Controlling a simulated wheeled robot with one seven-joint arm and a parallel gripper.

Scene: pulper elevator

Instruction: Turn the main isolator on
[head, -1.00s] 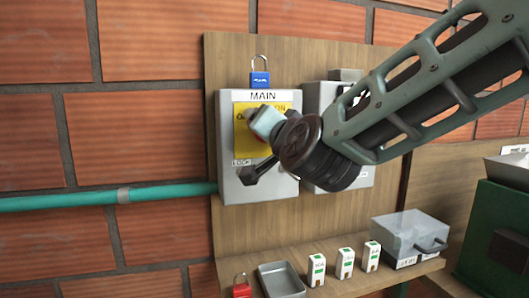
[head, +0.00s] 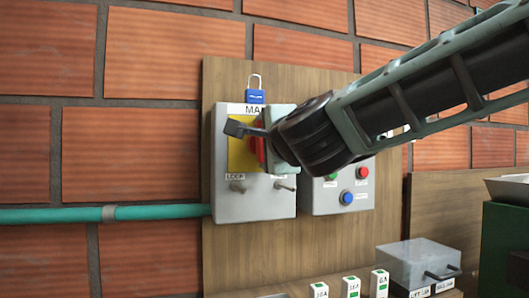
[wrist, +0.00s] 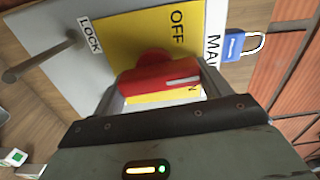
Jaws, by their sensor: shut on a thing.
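The main isolator is a grey box (head: 225,203) with a MAIN label and a yellow plate (head: 238,155) on the wooden board. Its red rotary handle (wrist: 150,85) sits between my fingers in the wrist view. My gripper (wrist: 160,88) is shut on it. The handle's white stripe points toward the MAIN side, close to a partly hidden label ending in N. OFF is readable to one side. In the head view my gripper (head: 272,140) covers most of the plate, and only a strip of the red handle (head: 257,147) shows.
A blue padlock (head: 255,96) hangs above the box; it also shows in the wrist view (wrist: 235,45). A second grey box (head: 322,201) with green, red and blue buttons is at right, partly behind my arm. Below are small labelled blocks (head: 350,286) and a clear-lidded case (head: 420,265).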

